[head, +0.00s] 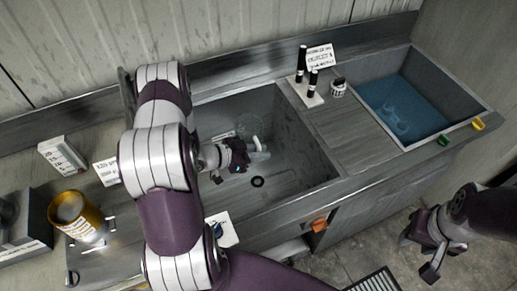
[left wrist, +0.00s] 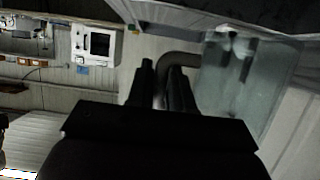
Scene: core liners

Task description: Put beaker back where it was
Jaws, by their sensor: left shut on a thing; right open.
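My left gripper (head: 246,152) hangs inside the left sink basin and is shut on a clear beaker (head: 260,151). The beaker is see-through and hard to make out in the head view. In the left wrist view the beaker (left wrist: 245,85) is a pale, clear vessel right of the fingers (left wrist: 165,88), which meet its dark curved handle (left wrist: 182,60). The beaker looks tilted in the head view. My right gripper (head: 432,255) is open and empty, out in front of the counter at lower right.
The left basin (head: 300,165) has a dark drain ring (head: 257,182). The right basin (head: 450,95) holds blue water (head: 385,105). Black-capped tubes (head: 302,62), a small jar (head: 338,87) and a sign (head: 321,57) stand between them. A yellow-topped can (head: 75,215) stands at left.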

